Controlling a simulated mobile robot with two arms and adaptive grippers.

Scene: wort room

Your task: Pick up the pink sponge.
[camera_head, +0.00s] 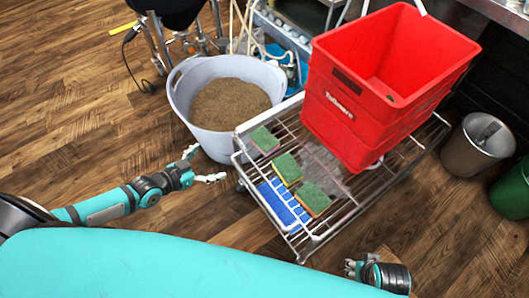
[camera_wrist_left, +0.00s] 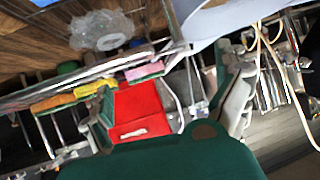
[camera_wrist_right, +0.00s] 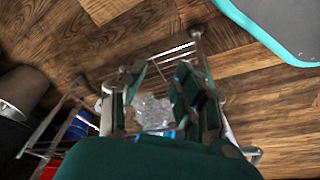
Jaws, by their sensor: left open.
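The pink sponge (camera_head: 264,139) lies green side up at the far left corner of the wire rack's top. Its pink side shows in the left wrist view (camera_wrist_left: 146,70). My left gripper (camera_head: 207,165) is open and empty, left of the rack and apart from the sponge. My right gripper (camera_head: 352,268) is low at the lower right, in front of the rack. In the right wrist view (camera_wrist_right: 158,98) its fingers stand apart with nothing held between them.
The wire rack (camera_head: 326,226) also holds a yellow-edged sponge (camera_head: 287,168), an orange-edged sponge (camera_head: 313,198), a blue item (camera_head: 283,203) and a red crate (camera_head: 375,115). A white tub of grain (camera_head: 185,98) stands behind my left gripper.

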